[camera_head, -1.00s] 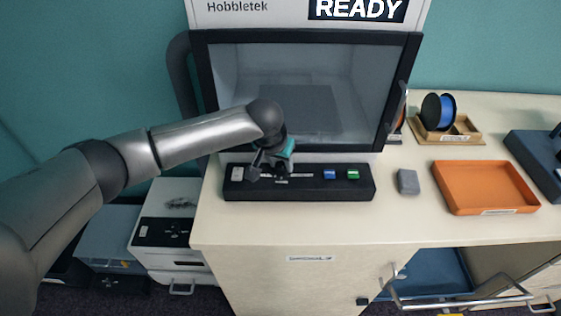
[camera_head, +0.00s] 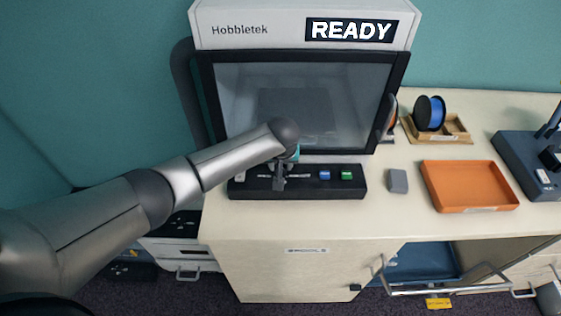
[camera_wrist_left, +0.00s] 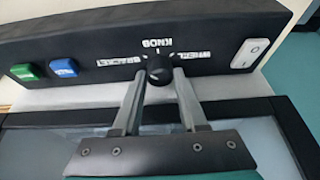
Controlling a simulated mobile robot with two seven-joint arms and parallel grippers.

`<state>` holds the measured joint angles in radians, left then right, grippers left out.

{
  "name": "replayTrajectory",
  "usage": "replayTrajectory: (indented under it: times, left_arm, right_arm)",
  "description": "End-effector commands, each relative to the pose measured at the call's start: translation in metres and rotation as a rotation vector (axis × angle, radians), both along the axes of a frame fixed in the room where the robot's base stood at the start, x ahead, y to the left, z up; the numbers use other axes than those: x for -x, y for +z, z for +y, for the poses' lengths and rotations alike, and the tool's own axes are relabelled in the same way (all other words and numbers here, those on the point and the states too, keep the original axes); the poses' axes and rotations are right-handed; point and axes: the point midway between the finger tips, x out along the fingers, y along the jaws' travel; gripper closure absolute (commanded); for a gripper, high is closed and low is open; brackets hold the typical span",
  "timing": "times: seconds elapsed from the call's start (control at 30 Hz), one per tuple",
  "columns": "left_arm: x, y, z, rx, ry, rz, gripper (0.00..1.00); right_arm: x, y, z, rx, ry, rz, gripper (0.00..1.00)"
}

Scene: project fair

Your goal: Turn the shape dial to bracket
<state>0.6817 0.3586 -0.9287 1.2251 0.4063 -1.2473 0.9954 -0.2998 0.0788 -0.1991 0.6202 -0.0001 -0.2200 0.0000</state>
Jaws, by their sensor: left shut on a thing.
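The black shape dial (camera_wrist_left: 159,69) sits on the dark control panel (camera_wrist_left: 215,30). In the left wrist view, upside-down labels surround it: bracket (camera_wrist_left: 120,61) to the left, knob (camera_wrist_left: 158,43) above, and one that seems to read wheel (camera_wrist_left: 193,56) to the right. My left gripper (camera_wrist_left: 160,78) is shut on the dial, one finger on each side. A short pale mark shows just above the dial towards the knob label; the dial's own pointer is not clear. In the head view my left gripper (camera_head: 279,182) hides the dial. My right gripper is not in view.
Blue button (camera_head: 324,174), green button (camera_head: 347,174) and white rocker switch (camera_wrist_left: 250,53) share the panel. The printer's screen (camera_head: 349,31) reads READY. A grey block (camera_head: 397,181), orange tray (camera_head: 470,207) and blue spool (camera_head: 429,113) stand to the right.

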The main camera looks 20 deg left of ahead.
Motion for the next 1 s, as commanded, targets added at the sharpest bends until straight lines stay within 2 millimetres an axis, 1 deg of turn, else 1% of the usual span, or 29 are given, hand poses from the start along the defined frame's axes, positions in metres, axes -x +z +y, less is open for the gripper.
replayTrajectory:
  times: [0.17, 0.2, 0.43, 0.77, 0.87, 1.0]
  left_arm:
    - [0.0, 0.0, 0.0, 0.001, 0.002, 0.0, 1.0]
    - [0.0, 0.0, 0.0, 0.001, 0.002, 0.0, 0.54]
    - [0.0, 0.0, 0.0, 0.0, 0.001, 0.0, 0.28]
    - [0.001, 0.002, 0.0, 0.0, 0.0, 0.001, 0.28]
    - [0.003, 0.01, -0.001, 0.002, -0.001, -0.001, 0.28]
    - [0.01, 0.027, -0.003, 0.002, -0.001, -0.001, 0.28]
  right_arm:
    - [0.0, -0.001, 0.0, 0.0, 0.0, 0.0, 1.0]
    - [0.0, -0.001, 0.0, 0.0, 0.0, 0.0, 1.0]
    - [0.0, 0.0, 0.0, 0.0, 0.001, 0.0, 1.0]
    - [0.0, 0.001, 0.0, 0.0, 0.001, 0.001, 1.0]
    - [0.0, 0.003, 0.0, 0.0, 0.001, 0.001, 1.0]
    - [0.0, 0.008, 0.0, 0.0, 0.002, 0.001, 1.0]
